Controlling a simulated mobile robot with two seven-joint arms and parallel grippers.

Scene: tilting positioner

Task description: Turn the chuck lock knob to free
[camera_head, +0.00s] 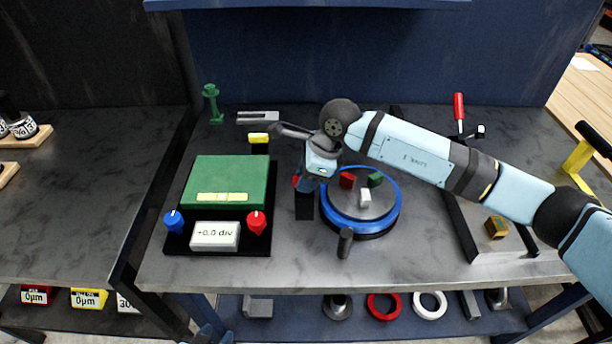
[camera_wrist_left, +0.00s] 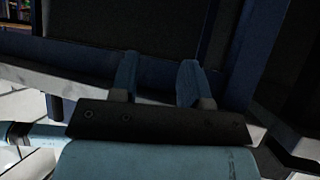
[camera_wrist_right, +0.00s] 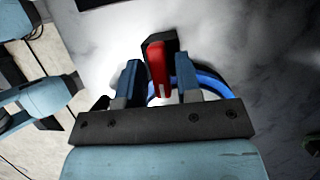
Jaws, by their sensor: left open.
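The red knob (camera_head: 296,181) beside the chuck is mostly hidden by my right gripper in the head view. In the right wrist view the red knob (camera_wrist_right: 158,68) with a white mark stands between my right fingers, on a black mount. My right gripper (camera_wrist_right: 159,75) is open around it, with a narrow gap on each side; it points down at the knob in the head view (camera_head: 307,187). The chuck (camera_head: 377,211) is a blue-rimmed grey disc with red, green and white jaws. My left gripper (camera_wrist_left: 158,75) is open and empty, low in front of the bench.
A green box (camera_head: 227,174) stands left of the chuck, with a blue knob (camera_head: 174,220), another red knob (camera_head: 256,222) and a "+0.0 div" display (camera_head: 215,236). A dark post (camera_head: 345,243) stands before the chuck. A red-handled lever (camera_head: 459,107) is at the right.

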